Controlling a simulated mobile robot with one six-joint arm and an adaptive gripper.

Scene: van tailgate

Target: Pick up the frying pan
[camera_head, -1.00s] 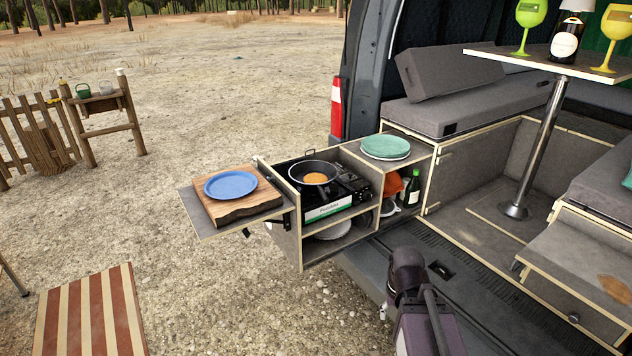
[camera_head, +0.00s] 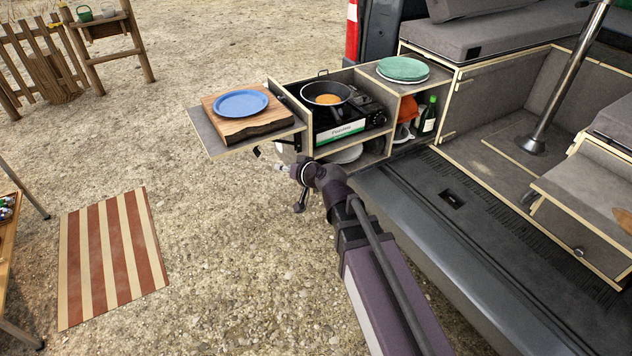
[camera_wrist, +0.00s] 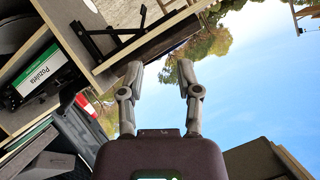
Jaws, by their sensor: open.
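The black frying pan (camera_head: 326,95) sits on the camping stove (camera_head: 350,128) in the pull-out kitchen box at the van's rear. Something round and orange-brown (camera_head: 327,99) lies in the pan. My gripper (camera_head: 281,168) is below and in front of the box, apart from the pan. In the wrist view my gripper (camera_wrist: 157,66) is open, with nothing between its two fingers. The wrist view shows the stove's front label (camera_wrist: 43,75) at the left; the pan is not clearly visible there.
A blue plate (camera_head: 240,103) lies on a wooden board (camera_head: 247,127) on the side shelf (camera_head: 213,137), left of the stove. Green plates (camera_head: 402,69) top the compartment to the right. A bottle (camera_head: 428,114) stands below them. Open gravel lies left of my arm.

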